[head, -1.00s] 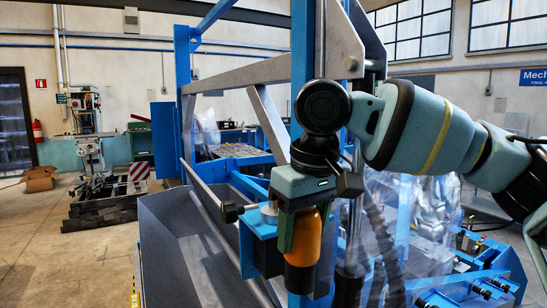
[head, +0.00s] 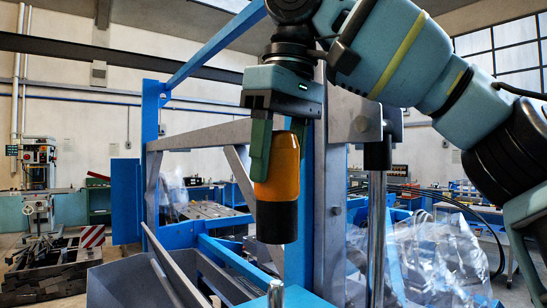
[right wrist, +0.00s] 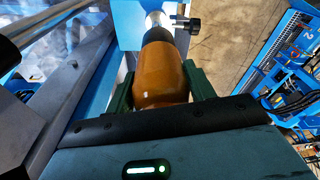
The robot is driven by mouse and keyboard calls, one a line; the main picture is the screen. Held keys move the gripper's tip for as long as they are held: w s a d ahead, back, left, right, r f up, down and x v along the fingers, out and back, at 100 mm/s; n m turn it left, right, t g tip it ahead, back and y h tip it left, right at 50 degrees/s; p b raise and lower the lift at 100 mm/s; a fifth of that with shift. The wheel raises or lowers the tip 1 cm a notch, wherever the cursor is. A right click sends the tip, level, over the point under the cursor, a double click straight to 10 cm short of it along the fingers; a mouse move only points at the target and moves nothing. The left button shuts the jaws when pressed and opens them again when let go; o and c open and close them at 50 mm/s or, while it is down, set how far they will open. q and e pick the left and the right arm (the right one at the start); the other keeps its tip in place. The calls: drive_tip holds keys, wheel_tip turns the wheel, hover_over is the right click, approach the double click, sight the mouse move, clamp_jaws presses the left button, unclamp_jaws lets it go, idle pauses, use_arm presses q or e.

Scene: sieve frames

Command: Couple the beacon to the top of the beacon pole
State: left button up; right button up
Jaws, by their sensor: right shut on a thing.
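The beacon (head: 277,172) is an orange dome with a black base, hanging upright with its base down. My right gripper (head: 274,160) is shut on its orange body from above. In the right wrist view the beacon (right wrist: 160,75) sits between the two green fingers. A pale metal post end, which looks like the beacon pole's top (head: 276,293), shows at the bottom edge of the head view, below the beacon and apart from it. In the right wrist view the pole (right wrist: 154,18) is partly hidden behind the beacon's base. My left gripper is not in view.
A blue bracket (head: 305,298) stands beside the pole top. A dark clamp knob (right wrist: 188,24) sticks out there in the right wrist view. A blue upright (head: 299,215) and grey plate stand close behind the beacon. A grey trough (head: 125,285) lies at lower left.

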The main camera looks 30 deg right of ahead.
sight(286, 183)
drive_tip(key=shift+w+f, duration=0.2)
drive_tip(key=shift+f, duration=2.35)
drive_tip(key=shift+f, duration=0.15)
drive_tip(key=shift+f, duration=0.35)
drive_tip(key=shift+f, duration=2.4)
drive_tip(key=o, duration=1.3)
drive_tip(key=shift+c, duration=0.2)
drive_tip(key=shift+s+d+r, duration=0.1)
drive_tip(key=shift+s+r, duration=0.1)
drive_tip(key=shift+r, duration=1.1)
drive_tip(key=shift+s+d+r, duration=0.1)
drive_tip(key=shift+s+r, duration=0.1)
drive_tip(key=shift+r, duration=1.05)
drive_tip(key=shift+s+d+r, duration=0.1)
drive_tip(key=shift+s+r, duration=0.1)
drive_tip(key=shift+r, duration=1.1)
